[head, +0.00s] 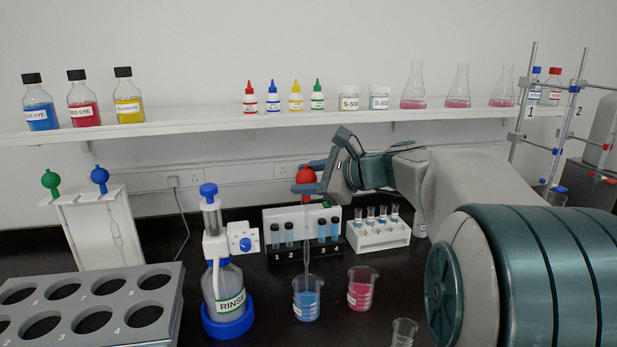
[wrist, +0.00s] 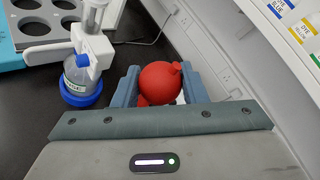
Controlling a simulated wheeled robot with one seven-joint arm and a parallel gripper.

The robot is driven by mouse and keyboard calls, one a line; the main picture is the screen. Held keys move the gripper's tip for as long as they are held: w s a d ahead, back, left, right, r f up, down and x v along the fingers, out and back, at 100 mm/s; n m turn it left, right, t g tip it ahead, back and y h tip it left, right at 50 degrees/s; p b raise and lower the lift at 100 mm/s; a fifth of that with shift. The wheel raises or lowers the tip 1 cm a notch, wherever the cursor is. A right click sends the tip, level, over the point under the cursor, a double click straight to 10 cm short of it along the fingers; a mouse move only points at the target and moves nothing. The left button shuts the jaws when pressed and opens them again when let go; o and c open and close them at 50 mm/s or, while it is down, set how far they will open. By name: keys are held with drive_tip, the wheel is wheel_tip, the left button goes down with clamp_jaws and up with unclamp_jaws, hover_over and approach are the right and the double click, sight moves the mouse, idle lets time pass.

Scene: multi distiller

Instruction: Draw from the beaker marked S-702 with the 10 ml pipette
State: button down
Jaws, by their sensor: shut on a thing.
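My gripper (head: 312,180) is shut on the red bulb (head: 305,175) of a pipette. The red bulb also shows between the fingers in the wrist view (wrist: 160,82). The pipette's glass stem (head: 307,240) hangs upright below, and its lower end appears to reach into the beaker of blue liquid (head: 306,299). The tip's depth is hard to tell. That beaker has a white label too small to read. A beaker of pink-red liquid (head: 361,289) stands to its right. I cannot tell which beaker is S-702, and no volume mark on the pipette is readable.
A rinse bottle (head: 223,290) stands left of the beakers. A pipette stand (head: 92,230) holds green-bulb and blue-bulb pipettes. A vial rack (head: 378,235) and cuvette holder (head: 290,255) stand behind. An empty small beaker (head: 402,334) is in front. The shelf (head: 240,122) runs above.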

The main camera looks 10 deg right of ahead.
sight(308, 201)
drive_tip(key=shift+f+b, duration=2)
drive_tip(key=shift+f, duration=0.6)
drive_tip(key=c, duration=1.4)
unclamp_jaws()
drive_tip(key=c, duration=0.6)
drive_tip(key=shift+o, duration=0.5)
drive_tip(key=shift+o, duration=0.7)
